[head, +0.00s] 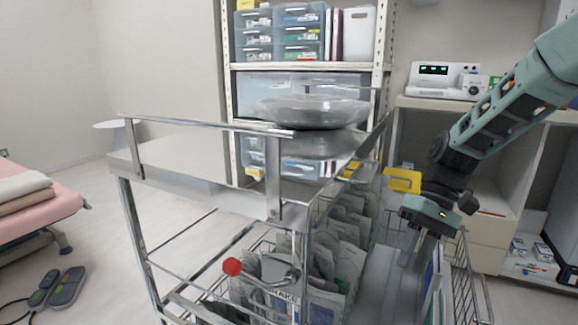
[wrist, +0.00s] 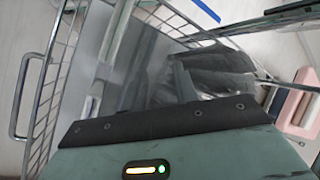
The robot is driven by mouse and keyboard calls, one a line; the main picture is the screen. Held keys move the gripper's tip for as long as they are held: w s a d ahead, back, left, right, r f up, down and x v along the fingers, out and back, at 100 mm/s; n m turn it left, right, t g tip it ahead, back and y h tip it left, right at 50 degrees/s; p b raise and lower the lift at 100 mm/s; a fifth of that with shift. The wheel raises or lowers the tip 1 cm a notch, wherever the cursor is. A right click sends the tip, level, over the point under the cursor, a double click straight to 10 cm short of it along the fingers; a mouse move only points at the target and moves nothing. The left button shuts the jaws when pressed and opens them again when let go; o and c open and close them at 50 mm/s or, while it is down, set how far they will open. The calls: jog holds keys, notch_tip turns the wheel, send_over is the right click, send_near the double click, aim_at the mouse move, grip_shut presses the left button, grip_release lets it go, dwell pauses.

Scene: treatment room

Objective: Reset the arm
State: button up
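My arm reaches in from the right of the head view and bends down at a dark wrist joint. My gripper (head: 411,262) points down over the wire basket beside the steel trolley (head: 210,152). Its fingers show as a narrow grey shape against grey basket contents, so their gap is unclear. No held object can be made out. In the wrist view the gripper's green body with a lit indicator fills the bottom, and a grey finger-like part (wrist: 184,82) stands above it.
The wire basket (head: 482,290) holds several grey packets (head: 345,235). A steel basin (head: 312,110) sits on the trolley top. A yellow tag (head: 402,180) is close to my wrist. Shelves (head: 300,66) and a counter with a white device (head: 442,80) stand behind. A pink bed (head: 40,205) is at left.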

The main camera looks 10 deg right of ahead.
jog(key=s+a+r+n+t+h, duration=0.1)
jog(key=s+a+n+t+h, duration=0.15)
jog(key=s+a, duration=0.65)
jog(key=s+a+n+t+h, duration=0.2)
jog(key=s+a+n, duration=0.3)
jog(key=s, duration=0.7)
notch_tip(320, 180, up, 33)
jog(key=a+m+p, duration=0.1)
jog(key=p, duration=3.3)
jog(key=shift+w+r+g, duration=0.2)
jog(key=shift+w+g, duration=0.15)
jog(key=shift+w, duration=0.1)
